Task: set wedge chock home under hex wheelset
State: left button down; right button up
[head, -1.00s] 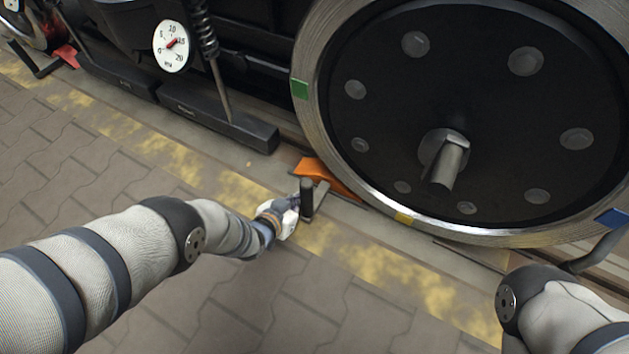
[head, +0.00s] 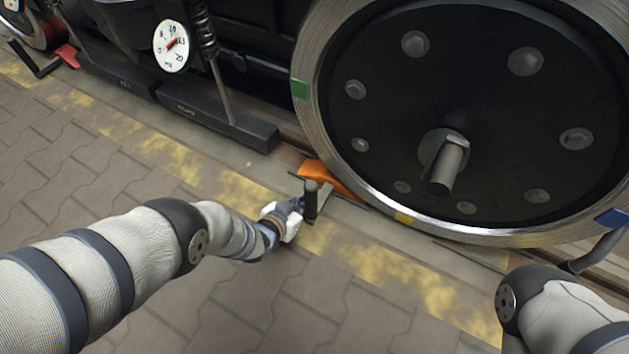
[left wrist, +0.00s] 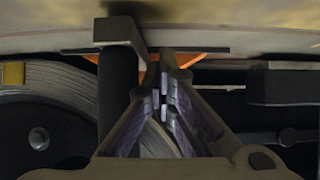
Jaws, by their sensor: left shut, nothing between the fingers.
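The large dark wheel (head: 470,60) with a bright rim and a hex collar on its axle stub stands on the rail in the head view. The orange wedge chock (head: 318,171) lies at the rim's lower left; whether it touches the tread is unclear. A grey bar joins it to an upright black handle (head: 311,203). My left gripper (head: 300,207) is shut and empty, close beside the handle. In the left wrist view, the shut fingers (left wrist: 163,95) are right of the handle (left wrist: 118,85), and the chock (left wrist: 185,60) is partly hidden behind them. My right gripper is out of view.
A dark block (head: 220,122) hangs along the rail to the left of the chock. A red chock (head: 67,55) sits by another wheel at the far left. The paved floor (head: 150,165) with its worn yellow strip is clear.

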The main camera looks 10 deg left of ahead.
pick_arm(q)
jog(key=shift+s+d, duration=0.3)
jog(key=shift+d, duration=0.55)
dwell(0.3)
jog(key=shift+w+a+b, duration=0.2)
jog(key=shift+w+a, duration=0.05)
jog(key=shift+a, duration=0.4)
jog(key=shift+w+a+b, duration=0.15)
jog(key=shift+w+a, duration=0.05)
jog(key=shift+a, duration=0.5)
jog(key=shift+w+a+b, duration=0.2)
jog(key=shift+w+a, duration=0.05)
jog(key=shift+a, duration=0.4)
jog(key=shift+s+a+p, duration=0.1)
jog(key=shift+s+p, duration=0.1)
jog(key=shift+p, duration=0.15)
jog(key=p+v, duration=0.6)
jog(key=v, duration=0.1)
jog(key=shift+s+a+p, duration=0.1)
jog(key=shift+s+p, duration=0.25)
